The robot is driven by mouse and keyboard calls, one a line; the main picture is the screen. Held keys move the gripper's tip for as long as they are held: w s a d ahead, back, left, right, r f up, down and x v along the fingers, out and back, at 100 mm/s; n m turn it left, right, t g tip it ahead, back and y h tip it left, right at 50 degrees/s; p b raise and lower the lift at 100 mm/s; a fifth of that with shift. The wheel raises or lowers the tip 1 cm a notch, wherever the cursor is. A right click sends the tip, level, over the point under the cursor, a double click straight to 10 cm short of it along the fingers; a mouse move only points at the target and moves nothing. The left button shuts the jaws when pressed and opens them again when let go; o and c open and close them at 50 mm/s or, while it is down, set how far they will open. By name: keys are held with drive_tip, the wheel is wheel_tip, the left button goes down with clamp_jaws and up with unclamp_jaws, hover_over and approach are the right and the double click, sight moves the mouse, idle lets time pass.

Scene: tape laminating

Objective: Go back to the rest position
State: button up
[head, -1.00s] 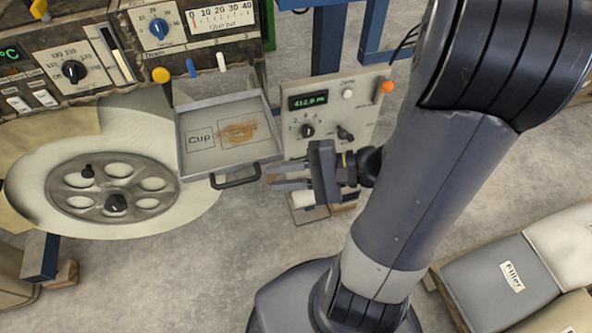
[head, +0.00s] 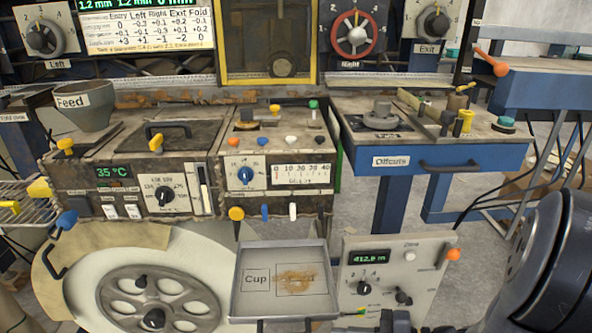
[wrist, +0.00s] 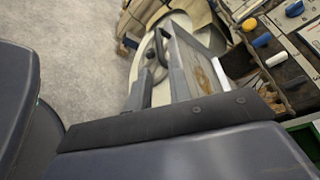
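My gripper (wrist: 159,82) shows in the wrist view with its two dark fingers apart and nothing between them. In the head view only its top shows at the bottom edge, just below the grey control box; its fingertips are mostly out of frame there. My arm comes in from the right. The grey tray marked "Cup" (head: 256,302), with a brown stain on its floor, is left of my gripper in the head view. The tray also shows beyond the fingers in the wrist view.
The grey control box (head: 420,262) with a 412.8 readout stands right of the tray. The big wheel (head: 125,292) is at lower left. The worn panel with knobs and levers (head: 262,142) runs behind. A blue Offcuts bench (head: 480,155) is at back right.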

drive_tip(key=shift+b+x, duration=0.65)
drive_tip(key=shift+x, duration=4.75)
drive_tip(key=shift+r, duration=0.1)
